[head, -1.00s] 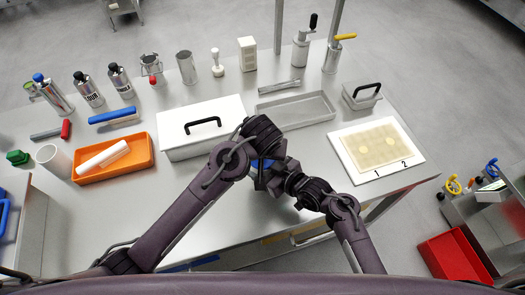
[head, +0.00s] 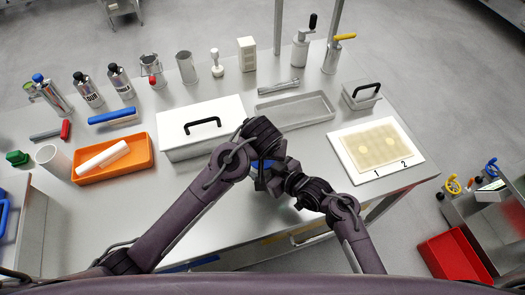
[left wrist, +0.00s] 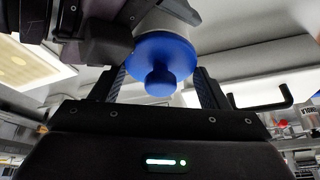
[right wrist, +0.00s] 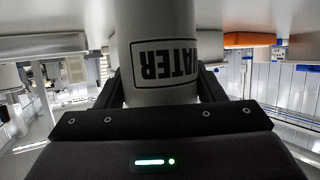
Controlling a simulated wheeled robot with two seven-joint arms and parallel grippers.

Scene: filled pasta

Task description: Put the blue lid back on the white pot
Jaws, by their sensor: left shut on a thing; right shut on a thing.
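The blue lid (left wrist: 160,58) with its round knob is between the fingers of my left gripper (left wrist: 160,76), which is shut on it. The white pot (right wrist: 160,25) carries an upside-down "WATER" label in the right wrist view. My right gripper (right wrist: 160,88) is shut around the pot's body. In the left wrist view the pot (left wrist: 182,14) shows directly behind the lid, in line with its mouth end. I cannot tell whether the lid is fully seated. In the head view my arms hide the pot, and only bits of the blue lid (head: 263,184) show.
A white box with a black handle (head: 171,148) stands just behind my grippers. An orange tray (head: 85,177) is at the left, and a grey tray (head: 325,120) lies behind. A white board (head: 410,180) with a pasta sheet is at the right. The table's front left is clear.

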